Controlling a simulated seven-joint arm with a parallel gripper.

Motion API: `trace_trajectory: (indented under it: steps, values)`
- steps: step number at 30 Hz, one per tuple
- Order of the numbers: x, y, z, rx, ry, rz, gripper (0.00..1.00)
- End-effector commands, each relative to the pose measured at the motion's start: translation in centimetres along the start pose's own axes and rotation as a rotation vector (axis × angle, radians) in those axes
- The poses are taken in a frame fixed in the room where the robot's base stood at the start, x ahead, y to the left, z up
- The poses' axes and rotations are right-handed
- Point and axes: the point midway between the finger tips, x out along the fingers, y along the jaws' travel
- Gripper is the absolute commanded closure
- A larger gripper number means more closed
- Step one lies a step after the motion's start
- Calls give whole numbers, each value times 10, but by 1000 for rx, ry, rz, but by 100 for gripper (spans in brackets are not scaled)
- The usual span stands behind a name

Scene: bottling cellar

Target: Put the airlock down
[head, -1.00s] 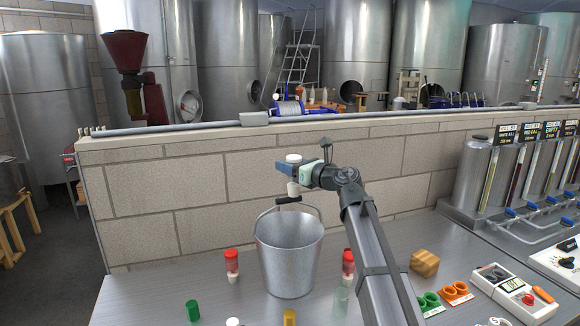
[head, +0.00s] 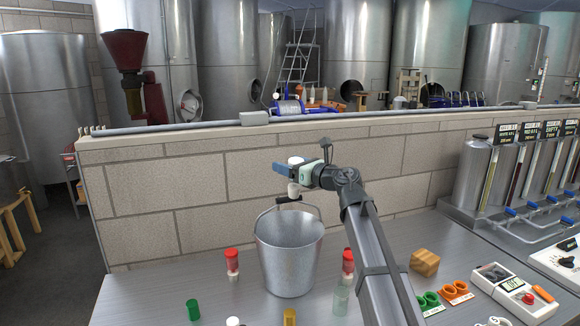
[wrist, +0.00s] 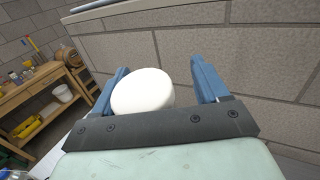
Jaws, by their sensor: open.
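The airlock with a white cap (head: 295,160) is between the blue fingers of my gripper (head: 291,172), above the metal bucket (head: 290,255). Its pale lower part (head: 293,189) shows below the fingers, just over the bucket's dark handle grip (head: 288,200); I cannot tell whether they touch. In the wrist view my gripper (wrist: 165,88) is open. The round white cap (wrist: 143,91) sits close to the left finger, with a clear gap to the right finger. The airlock's body is hidden there.
Red-capped pieces (head: 232,262) (head: 348,262) stand on both sides of the bucket. Green (head: 193,309) and yellow (head: 290,317) pieces stand in front. A wooden block (head: 425,262) and a meter (head: 494,280) are to the right. A block wall (head: 215,195) runs behind the steel bench (head: 140,300).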

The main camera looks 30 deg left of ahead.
Motion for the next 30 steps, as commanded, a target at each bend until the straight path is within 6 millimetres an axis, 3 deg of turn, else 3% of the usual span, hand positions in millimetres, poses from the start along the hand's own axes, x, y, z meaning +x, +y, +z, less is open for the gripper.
trace_trajectory:
  steps: [5, 18, 24, 30]
  values:
    - [-20, 1, 0, 0, 0, -2, 26]
    - [-97, 1, 0, 0, 0, -1, 26]
    - [-116, 0, 1, 0, 0, -1, 26]
    - [-120, 0, 1, 0, 1, 1, 26]
